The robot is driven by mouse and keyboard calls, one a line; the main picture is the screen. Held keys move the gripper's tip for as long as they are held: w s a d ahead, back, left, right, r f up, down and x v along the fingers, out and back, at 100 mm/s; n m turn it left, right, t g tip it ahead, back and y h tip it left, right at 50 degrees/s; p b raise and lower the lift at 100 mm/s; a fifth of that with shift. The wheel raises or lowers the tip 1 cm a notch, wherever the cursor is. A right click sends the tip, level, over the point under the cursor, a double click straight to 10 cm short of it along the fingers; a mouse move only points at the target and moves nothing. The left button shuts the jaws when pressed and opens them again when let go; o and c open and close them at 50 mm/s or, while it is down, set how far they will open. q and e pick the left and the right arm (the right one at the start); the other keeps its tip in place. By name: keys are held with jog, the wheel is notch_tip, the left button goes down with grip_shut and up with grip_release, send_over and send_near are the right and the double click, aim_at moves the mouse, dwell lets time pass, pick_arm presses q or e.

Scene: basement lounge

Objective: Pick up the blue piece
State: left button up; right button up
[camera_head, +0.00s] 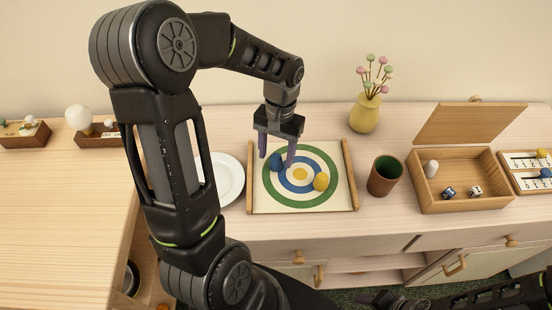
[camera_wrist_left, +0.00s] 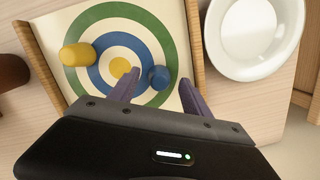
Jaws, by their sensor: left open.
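In the left wrist view the blue piece (camera_wrist_left: 159,76) shows between the two fingertips (camera_wrist_left: 160,80). Whether the fingers touch it, I cannot tell. A yellow piece (camera_head: 321,181) stands on the board to the right. My right gripper (camera_head: 378,298) is low at the bottom edge, dark and partly cut off.
A white plate (camera_head: 229,181) lies left of the board, partly behind my left arm. A brown cup (camera_head: 384,176) with a green inside stands to its right. Further right is an open wooden box (camera_head: 468,207) with dice. A yellow vase (camera_head: 365,113) stands behind.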

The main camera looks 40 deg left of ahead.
pick_arm(q)
jog(key=shift+s+f, duration=0.1)
jog(key=shift+f, duration=0.65)
jog(key=shift+c, duration=0.2)
grip_shut()
